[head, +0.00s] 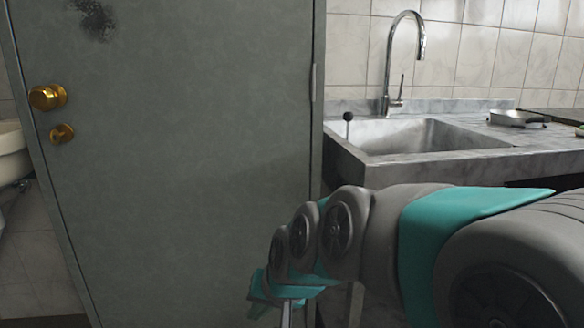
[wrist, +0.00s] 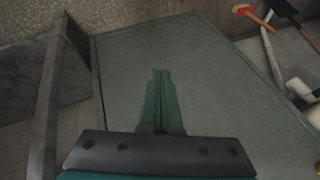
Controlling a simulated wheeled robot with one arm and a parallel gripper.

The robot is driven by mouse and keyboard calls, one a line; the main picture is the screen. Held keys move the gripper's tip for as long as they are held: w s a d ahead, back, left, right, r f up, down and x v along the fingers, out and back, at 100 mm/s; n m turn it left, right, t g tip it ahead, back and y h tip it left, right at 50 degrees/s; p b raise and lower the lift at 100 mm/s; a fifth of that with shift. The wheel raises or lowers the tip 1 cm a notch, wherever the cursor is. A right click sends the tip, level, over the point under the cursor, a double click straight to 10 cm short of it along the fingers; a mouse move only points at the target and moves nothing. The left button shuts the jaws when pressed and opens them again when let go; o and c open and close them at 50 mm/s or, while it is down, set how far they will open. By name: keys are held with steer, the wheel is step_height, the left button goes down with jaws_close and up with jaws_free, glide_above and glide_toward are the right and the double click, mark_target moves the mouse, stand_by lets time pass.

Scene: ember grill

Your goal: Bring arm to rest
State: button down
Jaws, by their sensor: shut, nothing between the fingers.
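My arm reaches from the lower right of the head view toward the grey door (head: 190,150), which fills the left half. My gripper (head: 285,310) hangs low in front of the door, and its tips are cut off by the lower picture edge. In the wrist view my gripper (wrist: 159,75) has its two teal fingers together with nothing between them. The door's grey face (wrist: 215,70) lies behind the fingers there. I cannot tell the exact gap between the fingers and the door.
A marble counter with a sink (head: 420,137) and chrome faucet (head: 402,60) stands at right, a small pan (head: 517,118) on it. The door has brass knobs (head: 47,97). A white basin (head: 12,140) shows at far left. A red-headed tool (wrist: 243,10) shows in the wrist view.

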steer(key=s+d+f+g+h, duration=0.2)
steer(key=s+d+f+g, duration=0.1)
steer(key=s+d, duration=0.7)
steer(key=s+d+f+g+h, duration=0.2)
steer(key=s+d+f, duration=0.3)
steer(key=s+d, duration=0.6)
steer(key=shift+s+d+g, duration=0.2)
steer(key=shift+s+g, duration=0.4)
steer(key=shift+s, duration=0.1)
steer(key=shift+a, duration=0.1)
